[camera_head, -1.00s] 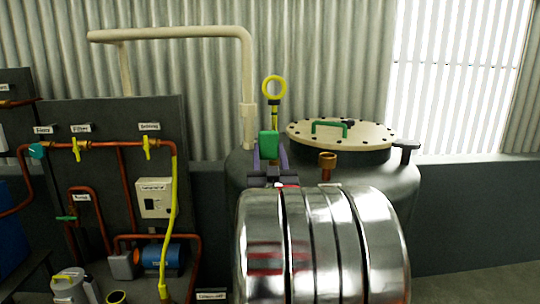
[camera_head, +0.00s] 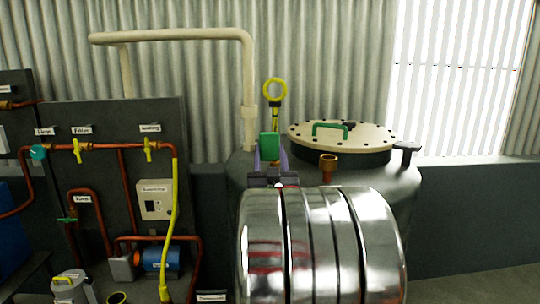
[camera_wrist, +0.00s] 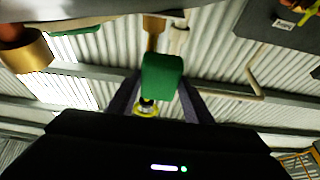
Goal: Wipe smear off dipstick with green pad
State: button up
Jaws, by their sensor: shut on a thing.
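The green pad (camera_head: 269,147) is a small block held between the two purple-grey fingers of my gripper (camera_head: 270,155). In the wrist view the pad (camera_wrist: 161,75) sits between the fingertips. The dipstick (camera_head: 275,119) has a yellow ring handle (camera_head: 275,90) and a dark collar, and stands upright just above and behind the pad in the head view. Its lower part is hidden by the pad and my gripper. In the wrist view the yellow ring (camera_wrist: 146,111) shows just below the pad. I cannot tell whether pad and dipstick touch. No smear can be made out.
A dark tank with a cream bolted lid (camera_head: 370,134) and green handle stands to the right. A brass fitting (camera_head: 328,162) rises beside my gripper. A cream pipe (camera_head: 249,110) runs close to the left of the dipstick. A dark pipework panel (camera_head: 100,115) stands further left.

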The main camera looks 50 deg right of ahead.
jog(key=shift+w+d, duration=0.5)
jog(key=shift+d, duration=0.05)
dwell(0.4)
jog(key=shift+s, duration=0.1)
jog(key=shift+s+d, duration=1.25)
jog(key=shift+s, duration=0.25)
jog(key=shift+w+d+r, duration=0.1)
jog(key=shift+r, duration=1.05)
jog(key=shift+w, duration=0.1)
jog(key=shift+w+a, duration=1.35)
jog(key=shift+a, duration=0.05)
